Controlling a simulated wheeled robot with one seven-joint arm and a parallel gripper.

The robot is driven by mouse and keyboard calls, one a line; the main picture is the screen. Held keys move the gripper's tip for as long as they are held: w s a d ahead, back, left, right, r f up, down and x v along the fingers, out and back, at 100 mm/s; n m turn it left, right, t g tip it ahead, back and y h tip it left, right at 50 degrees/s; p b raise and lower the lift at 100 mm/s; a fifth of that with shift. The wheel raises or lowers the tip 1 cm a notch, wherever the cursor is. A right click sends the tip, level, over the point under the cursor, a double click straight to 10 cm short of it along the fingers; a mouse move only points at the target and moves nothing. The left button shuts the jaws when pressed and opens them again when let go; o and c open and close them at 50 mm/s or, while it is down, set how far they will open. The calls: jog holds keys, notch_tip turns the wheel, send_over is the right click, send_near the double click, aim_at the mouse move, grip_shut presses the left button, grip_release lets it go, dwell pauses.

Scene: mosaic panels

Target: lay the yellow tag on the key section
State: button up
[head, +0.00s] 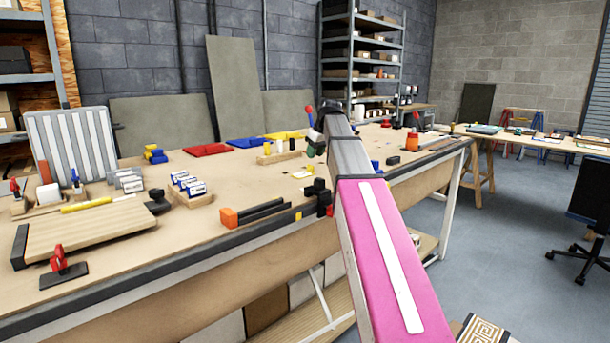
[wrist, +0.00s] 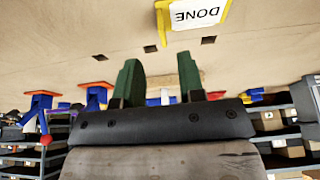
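My gripper (wrist: 160,78) has two green fingers that stand apart with a clear gap, and I see nothing held between them. In the head view my gripper (head: 315,142) is small, partly hidden by my arm, above the middle of the workbench. A white card marked DONE with a yellow border (wrist: 199,13) lies at the top of the wrist view, apart from the fingers and upside down. I cannot tell whether it is the yellow tag. I cannot make out which part is the key section.
The workbench (head: 262,187) holds red (head: 207,150), blue (head: 244,143) and yellow (head: 283,135) flat pieces at the back. A wooden block with white cards (head: 190,188), a board (head: 85,230) and a red-handled clamp (head: 62,265) stand at left. An orange-ended black piece (head: 255,212) lies near the front edge.

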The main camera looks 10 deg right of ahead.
jog(key=shift+x, duration=2.65)
jog(key=shift+s+a, duration=0.15)
jog(key=shift+c, duration=0.3)
grip_shut()
